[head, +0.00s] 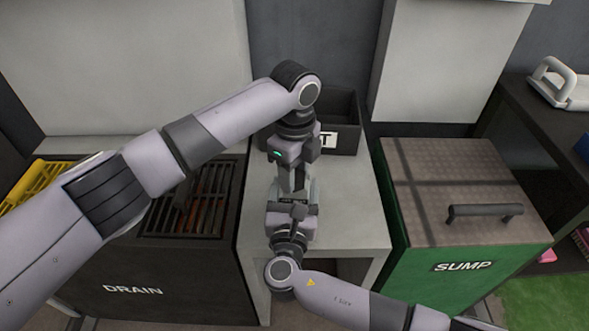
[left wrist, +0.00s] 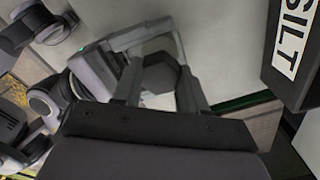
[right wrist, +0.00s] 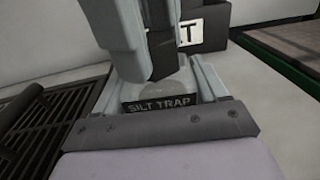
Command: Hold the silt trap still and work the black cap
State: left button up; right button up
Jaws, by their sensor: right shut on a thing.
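The silt trap (right wrist: 158,107), grey with a black label, stands upright on the pale bench between the fingers of my right gripper (right wrist: 155,95). My right gripper is shut on its body. The black cap (left wrist: 166,78) shows as a dark faceted shape between the spread fingers of my left gripper (left wrist: 162,85), which reaches down from above. My left gripper is open around the cap; whether a finger touches it is unclear. In the head view my left gripper (head: 294,180) and my right gripper (head: 292,203) meet over the bench and largely hide the trap and cap.
A dark open box labelled SILT (head: 345,103) stands behind the grippers on the bench (head: 352,205). The drain unit (head: 195,265) with its grate is to the left. The green sump (head: 450,262) with a handled lid is to the right. The bench's right side is clear.

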pick_arm(q)
jog(key=c, duration=0.3)
jog(key=n, duration=0.6)
jog(key=n, duration=0.5)
jog(key=shift+s+n, duration=0.1)
jog(key=shift+n, duration=0.2)
jog(key=shift+n, duration=0.4)
jog(key=n, duration=0.5)
jog(key=shift+d, duration=0.1)
jog(key=shift+n, duration=0.3)
